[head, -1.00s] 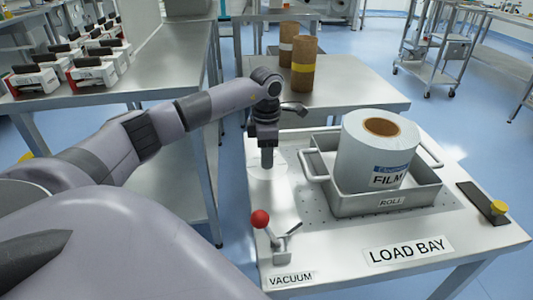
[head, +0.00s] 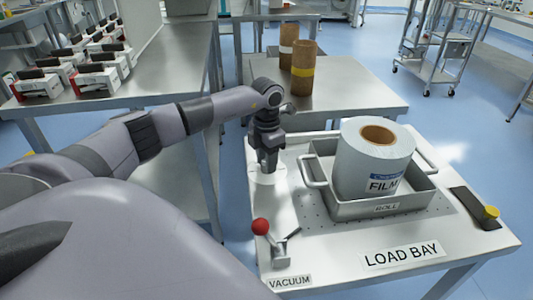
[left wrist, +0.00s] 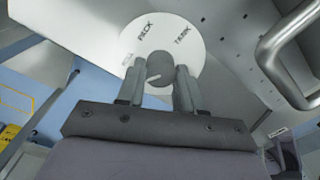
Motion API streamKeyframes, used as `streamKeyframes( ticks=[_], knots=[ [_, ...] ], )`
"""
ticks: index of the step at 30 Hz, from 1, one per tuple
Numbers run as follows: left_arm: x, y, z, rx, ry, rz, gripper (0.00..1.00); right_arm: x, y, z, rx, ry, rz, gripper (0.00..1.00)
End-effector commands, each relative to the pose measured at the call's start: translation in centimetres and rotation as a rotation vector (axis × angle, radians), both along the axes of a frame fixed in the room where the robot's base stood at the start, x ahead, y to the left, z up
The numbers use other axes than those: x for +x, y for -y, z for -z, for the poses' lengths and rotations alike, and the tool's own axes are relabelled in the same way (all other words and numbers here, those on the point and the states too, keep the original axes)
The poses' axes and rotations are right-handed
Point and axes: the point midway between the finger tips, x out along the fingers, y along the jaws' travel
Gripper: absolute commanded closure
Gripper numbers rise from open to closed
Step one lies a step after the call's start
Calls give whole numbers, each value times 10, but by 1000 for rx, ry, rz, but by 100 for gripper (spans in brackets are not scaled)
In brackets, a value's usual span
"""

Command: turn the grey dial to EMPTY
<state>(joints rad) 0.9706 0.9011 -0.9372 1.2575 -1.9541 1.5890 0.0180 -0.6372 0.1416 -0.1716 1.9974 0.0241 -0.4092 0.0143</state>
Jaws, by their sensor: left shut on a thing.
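The grey dial (left wrist: 160,71) sits in the middle of a round white plate (left wrist: 170,29) on the load bay table. A short white pointer mark on the dial points to the left in the left wrist view. The plate carries dark printed words near its rim, too small and tilted to read surely; I cannot tell which is EMPTY. My left gripper (left wrist: 160,85) has one finger on each side of the dial and is shut on it. In the head view my left gripper (head: 267,168) points down over the white plate (head: 265,177) and hides the dial. My right gripper is not in view.
A metal tray (head: 385,208) labelled ROLL holds a film roll (head: 373,160) just right of my left gripper; its handle (left wrist: 281,62) is close. A red-knobbed VACUUM lever (head: 260,227) stands in front. A yellow knob (head: 491,212) is at the far right.

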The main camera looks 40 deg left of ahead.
Motion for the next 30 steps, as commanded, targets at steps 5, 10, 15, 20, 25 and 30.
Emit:
streamKeyframes(
  ticks=[5, 10, 15, 20, 25, 30],
  knots=[
    [1, 1, -4, -1, 3, -162, 94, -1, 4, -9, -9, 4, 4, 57],
    [1, 1, -3, -1, 3, -302, 94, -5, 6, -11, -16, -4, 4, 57],
    [1, 1, -3, -1, 4, -411, 94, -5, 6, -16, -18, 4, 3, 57],
    [1, 1, -2, 0, 3, -483, 94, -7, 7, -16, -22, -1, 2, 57],
    [1, 1, -2, 0, 4, -525, 94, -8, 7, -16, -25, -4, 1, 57],
    [1, 1, -1, -1, 5, -542, 94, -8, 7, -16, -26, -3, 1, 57]
  ],
)
